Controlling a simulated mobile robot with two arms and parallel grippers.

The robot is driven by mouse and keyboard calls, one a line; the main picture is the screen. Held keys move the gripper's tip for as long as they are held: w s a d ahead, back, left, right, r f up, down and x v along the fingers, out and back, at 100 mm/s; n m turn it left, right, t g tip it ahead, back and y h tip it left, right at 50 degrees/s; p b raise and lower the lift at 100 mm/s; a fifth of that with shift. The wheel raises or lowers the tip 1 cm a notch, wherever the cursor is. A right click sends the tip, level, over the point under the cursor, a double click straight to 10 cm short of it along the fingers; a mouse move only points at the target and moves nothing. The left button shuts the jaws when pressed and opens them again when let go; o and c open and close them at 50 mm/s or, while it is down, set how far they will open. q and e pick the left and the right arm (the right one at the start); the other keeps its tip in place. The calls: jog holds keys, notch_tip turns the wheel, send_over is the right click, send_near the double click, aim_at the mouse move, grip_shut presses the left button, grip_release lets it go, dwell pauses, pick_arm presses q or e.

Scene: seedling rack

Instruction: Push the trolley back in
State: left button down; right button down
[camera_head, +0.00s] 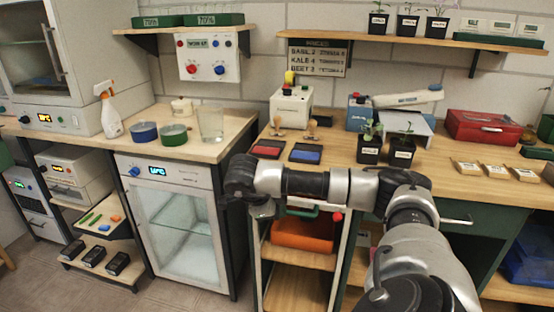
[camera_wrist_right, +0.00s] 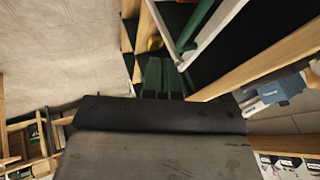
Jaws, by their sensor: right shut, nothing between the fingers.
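The trolley (camera_head: 298,288) stands below the worktop, between the glass-door fridge and the green drawer unit. It has a pale frame and wooden shelves, with an orange bin (camera_head: 303,235) on the upper visible shelf. My right forearm hides its top part, and I cannot tell how far it stands out. My right gripper (camera_head: 262,209) is shut and empty, low in front of the trolley's upper left side. In the right wrist view its dark green fingers (camera_wrist_right: 162,77) point towards a pale frame and a green bar; contact is unclear. My left gripper is out of view.
The glass-door fridge (camera_head: 180,225) stands just left of the trolley. A red tray (camera_head: 268,149), a blue tray (camera_head: 306,153) and potted seedlings (camera_head: 370,145) are on the worktop above. Bare floor shows in front of the fridge.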

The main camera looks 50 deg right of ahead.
aim_at(296, 201)
jog(key=d+f, duration=0.6)
jog(key=d, duration=0.1)
jog(key=shift+w+d+f, duration=0.15)
jog(key=shift+w+f, duration=0.05)
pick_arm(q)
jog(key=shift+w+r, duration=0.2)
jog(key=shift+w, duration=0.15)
